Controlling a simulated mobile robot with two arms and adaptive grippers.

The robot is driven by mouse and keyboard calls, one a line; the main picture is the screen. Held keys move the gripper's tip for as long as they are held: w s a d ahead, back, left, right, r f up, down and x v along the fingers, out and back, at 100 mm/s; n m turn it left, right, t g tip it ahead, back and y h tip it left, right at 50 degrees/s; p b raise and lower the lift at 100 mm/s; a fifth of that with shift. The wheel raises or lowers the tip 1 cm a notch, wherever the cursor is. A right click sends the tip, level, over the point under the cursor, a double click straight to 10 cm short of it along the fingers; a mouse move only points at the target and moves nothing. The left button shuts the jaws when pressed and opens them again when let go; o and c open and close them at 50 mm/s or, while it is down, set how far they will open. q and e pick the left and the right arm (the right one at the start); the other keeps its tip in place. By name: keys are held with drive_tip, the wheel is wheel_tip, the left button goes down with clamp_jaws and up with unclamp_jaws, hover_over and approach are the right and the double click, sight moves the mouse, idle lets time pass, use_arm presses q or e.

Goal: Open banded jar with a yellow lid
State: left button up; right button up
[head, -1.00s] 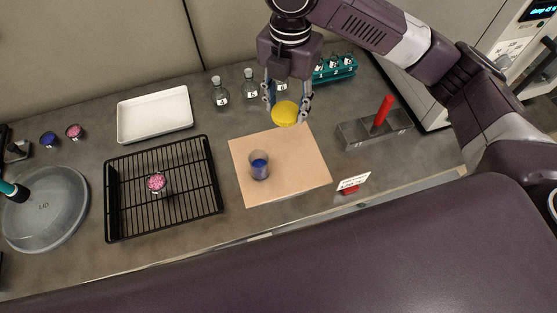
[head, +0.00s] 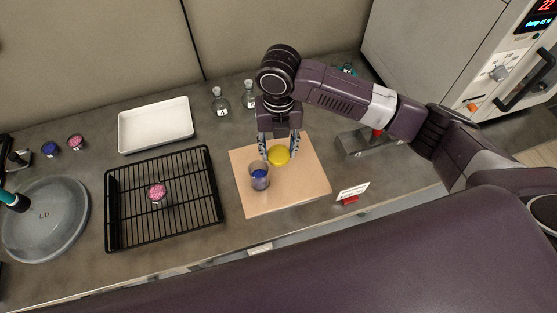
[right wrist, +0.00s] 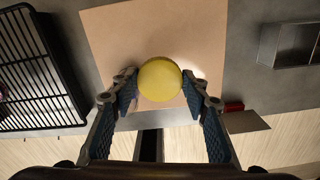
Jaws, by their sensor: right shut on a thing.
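A round yellow lid (head: 279,155) is held between the fingertips of my right gripper (head: 279,150), over the tan mat (head: 305,190). In the right wrist view the lid (right wrist: 160,79) sits between both fingers (right wrist: 166,90). A clear jar (head: 260,181) with blue inside stands on the mat, just left of and nearer than the lid. The jar's top shows no lid, and I cannot make out a band. The gap between lid and mat is hard to judge.
A black wire rack (head: 125,215) with a pink-topped jar (head: 157,193) is left of the mat. A white tray (head: 155,125), glass bottles (head: 220,102), a grey disc (head: 45,225), a metal block (head: 355,143) and a small sign (head: 353,191) stand around. The mat's front right is clear.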

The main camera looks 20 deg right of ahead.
sight(279, 169)
wheel_tip(279, 169, down, 7)
drive_tip(key=shift+r+p, duration=0.2)
drive_tip(key=shift+p, duration=0.15)
drive_tip(key=shift+f, duration=0.3)
drive_tip(key=shift+f, duration=0.1)
drive_tip(key=o, duration=1)
wheel_tip(279, 169, up, 12)
drive_tip(key=shift+r+b, duration=0.15)
drive_tip(key=shift+b, duration=1)
